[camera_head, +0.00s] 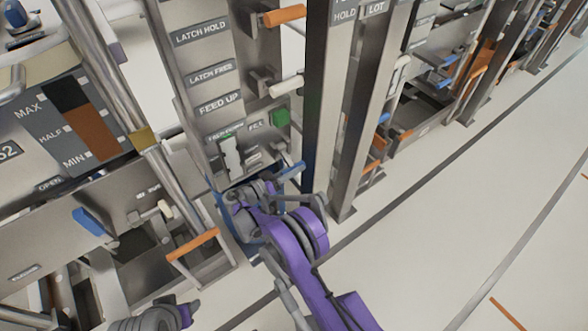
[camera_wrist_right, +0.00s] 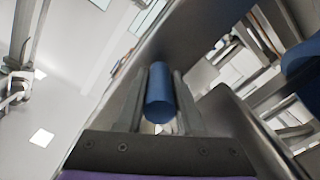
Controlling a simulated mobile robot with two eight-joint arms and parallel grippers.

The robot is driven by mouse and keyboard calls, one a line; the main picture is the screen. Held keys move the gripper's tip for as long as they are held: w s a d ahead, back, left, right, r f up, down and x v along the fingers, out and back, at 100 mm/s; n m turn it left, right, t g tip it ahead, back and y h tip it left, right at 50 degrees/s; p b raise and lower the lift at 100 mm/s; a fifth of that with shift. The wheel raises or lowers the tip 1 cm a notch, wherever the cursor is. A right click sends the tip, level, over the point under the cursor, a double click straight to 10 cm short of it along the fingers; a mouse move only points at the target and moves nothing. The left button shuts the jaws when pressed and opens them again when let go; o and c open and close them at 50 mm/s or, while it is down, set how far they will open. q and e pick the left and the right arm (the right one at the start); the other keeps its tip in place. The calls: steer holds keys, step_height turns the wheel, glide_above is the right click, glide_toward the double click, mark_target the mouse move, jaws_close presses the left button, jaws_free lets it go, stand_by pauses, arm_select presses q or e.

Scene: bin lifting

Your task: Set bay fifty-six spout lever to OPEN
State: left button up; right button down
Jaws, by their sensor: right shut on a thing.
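A blue cylindrical lever handle (camera_wrist_right: 160,95) lies between the two grey fingers of my right gripper (camera_wrist_right: 160,72) in the right wrist view. The gripper is shut on it. In the head view a blue handle (camera_head: 291,171) shows just beyond my purple right arm, at the lower front of a grey panel (camera_head: 215,88); my wrist hides the fingers there. The panel reads LATCH HOLD, LATCH FREE and FEED UP; smaller labels below are unclear. I cannot read a fifty-six or an OPEN mark beside the held handle. My left gripper is not clearly in view.
A neighbouring bay at left is marked 52, with a level gauge (camera_head: 85,120) and another blue handle (camera_head: 92,222). An orange bar (camera_head: 193,243) sticks out below. Grey posts (camera_head: 362,110) stand close right of my arm.

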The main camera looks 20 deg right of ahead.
steer(key=shift+r, duration=0.1)
stand_by(0.3)
steer(key=r+n, duration=0.1)
steer(key=s+r+n, duration=0.1)
steer(key=n, duration=0.1)
steer(key=shift+d+r+n, duration=0.15)
steer(key=shift+r+n, duration=0.05)
steer(key=shift+n, duration=0.1)
step_height(320, 180, up, 2)
steer(key=n, duration=0.2)
steer(key=shift+n+b, duration=0.3)
steer(key=shift+b, duration=0.1)
steer(key=r+n, duration=0.2)
steer(key=n, duration=0.1)
steer(key=shift+w+r+n, duration=0.3)
steer(key=shift+r, duration=0.05)
steer(key=shift+w+r, duration=0.15)
steer(key=shift+r, duration=0.3)
steer(key=shift+w+r, duration=0.1)
steer(key=c, duration=0.8)
jaws_free()
steer(key=shift+a, duration=0.2)
steer(key=shift+c, duration=0.2)
steer(key=shift+o, duration=1.3)
